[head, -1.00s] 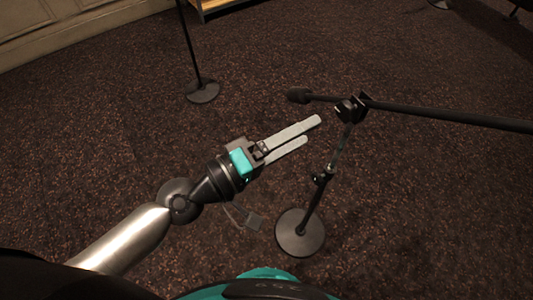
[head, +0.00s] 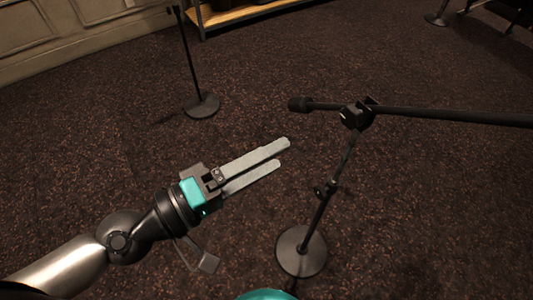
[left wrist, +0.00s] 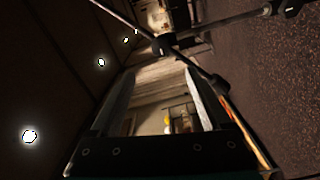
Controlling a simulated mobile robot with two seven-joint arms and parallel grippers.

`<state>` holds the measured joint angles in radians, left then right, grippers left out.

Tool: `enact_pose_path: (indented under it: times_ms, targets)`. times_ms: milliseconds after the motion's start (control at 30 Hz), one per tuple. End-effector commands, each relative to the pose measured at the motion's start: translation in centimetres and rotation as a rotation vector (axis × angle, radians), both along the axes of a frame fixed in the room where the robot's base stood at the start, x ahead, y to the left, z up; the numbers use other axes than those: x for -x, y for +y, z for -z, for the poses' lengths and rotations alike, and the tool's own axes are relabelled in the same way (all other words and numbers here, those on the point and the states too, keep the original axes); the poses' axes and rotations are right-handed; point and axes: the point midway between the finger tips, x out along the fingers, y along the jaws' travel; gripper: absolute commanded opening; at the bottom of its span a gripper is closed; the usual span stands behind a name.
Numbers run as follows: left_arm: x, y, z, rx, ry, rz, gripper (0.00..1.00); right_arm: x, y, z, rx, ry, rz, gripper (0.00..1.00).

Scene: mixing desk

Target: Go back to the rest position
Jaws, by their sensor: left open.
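My left gripper (head: 283,153) is in the middle of the head view, above the dark carpet. Its two pale fingers are parallel, with a gap between them and nothing held. They point up and right, and a gap of carpet shows between them and the microphone stand (head: 320,215). In the left wrist view, the two fingers (left wrist: 155,95) stand apart, with the room's wall and some shelving seen between them. My right gripper is not seen in either view.
The microphone stand has a round base (head: 301,251) and a long boom (head: 450,116) reaching right. A second stand (head: 201,104) is at the back left. A wooden shelf (head: 245,15) is at the top by the panelled wall (head: 25,45).

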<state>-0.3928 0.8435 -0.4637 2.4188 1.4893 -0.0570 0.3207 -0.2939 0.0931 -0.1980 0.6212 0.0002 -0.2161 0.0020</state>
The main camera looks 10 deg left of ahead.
Motion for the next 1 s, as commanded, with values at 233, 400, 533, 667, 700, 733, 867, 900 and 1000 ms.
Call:
enact_pose_path:
  times_ms: [233, 400, 533, 667, 700, 733, 867, 900, 1000]
  targets:
    - [0.0, 0.0, 0.1, -0.001, 0.0, -0.001, 0.81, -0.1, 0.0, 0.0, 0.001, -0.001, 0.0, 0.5]
    - [-1.6, 1.1, 2.8, -0.075, -0.017, -0.048, 0.81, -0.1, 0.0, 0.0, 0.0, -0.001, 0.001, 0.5]
    - [-4.2, 3.6, 8.3, -0.231, -0.041, -0.134, 0.81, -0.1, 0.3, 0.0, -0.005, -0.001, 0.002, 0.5]
    - [-6.3, 6.9, 15.2, -0.432, -0.046, -0.213, 0.81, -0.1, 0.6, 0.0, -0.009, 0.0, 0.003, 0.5]
    - [-6.6, 8.0, 17.3, -0.494, -0.041, -0.23, 0.81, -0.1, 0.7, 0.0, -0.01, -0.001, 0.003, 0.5]
    - [-6.7, 8.8, 18.9, -0.54, -0.035, -0.241, 0.81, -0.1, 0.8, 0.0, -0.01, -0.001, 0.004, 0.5]
    - [-6.4, 12.1, 25.8, -0.737, 0.004, -0.266, 0.81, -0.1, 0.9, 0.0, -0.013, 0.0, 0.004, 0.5]
    - [-6.0, 13.1, 27.9, -0.798, 0.021, -0.266, 0.81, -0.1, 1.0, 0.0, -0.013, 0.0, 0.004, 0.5]
    - [-4.2, 15.3, 33.0, -0.942, 0.071, -0.249, 0.81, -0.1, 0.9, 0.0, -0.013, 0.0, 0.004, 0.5]
